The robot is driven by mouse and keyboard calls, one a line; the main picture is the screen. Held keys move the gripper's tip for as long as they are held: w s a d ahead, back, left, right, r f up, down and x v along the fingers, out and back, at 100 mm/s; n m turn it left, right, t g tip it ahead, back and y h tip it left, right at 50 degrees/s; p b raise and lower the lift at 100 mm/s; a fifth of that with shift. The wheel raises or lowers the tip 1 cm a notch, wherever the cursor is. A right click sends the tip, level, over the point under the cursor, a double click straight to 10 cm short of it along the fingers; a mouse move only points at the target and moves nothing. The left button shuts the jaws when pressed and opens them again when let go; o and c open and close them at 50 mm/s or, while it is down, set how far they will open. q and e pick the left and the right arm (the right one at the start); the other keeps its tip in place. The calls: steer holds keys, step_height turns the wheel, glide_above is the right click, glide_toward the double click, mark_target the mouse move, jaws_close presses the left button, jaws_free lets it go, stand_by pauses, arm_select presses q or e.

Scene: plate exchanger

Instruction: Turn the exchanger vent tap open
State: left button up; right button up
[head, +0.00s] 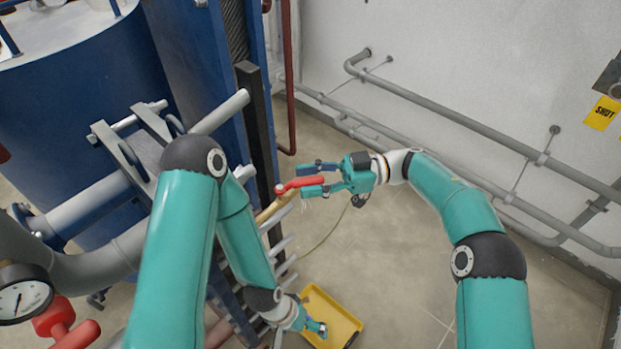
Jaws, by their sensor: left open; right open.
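The vent tap has a red lever (298,184) on a brass-coloured pipe stub (272,212) at the exchanger's side, in the middle of the head view. The lever points to the right, toward my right gripper. My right gripper (304,180) is open, with one finger on each side of the lever; I cannot tell whether they touch it. My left gripper (321,330) is open, low in the view, over the yellow tray. Its fingers are small and partly hidden by my arm.
The yellow tray (348,326) is on the floor below the tap. The blue exchanger frame and tank (85,85) fill the left. A gauge (22,300) and a red valve handle (68,325) are at lower left. Grey pipes (480,130) run along the right wall.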

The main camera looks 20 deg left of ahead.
steer(key=v, duration=0.7)
steer(key=shift+w+d, duration=0.2)
steer(key=shift+f, duration=0.15)
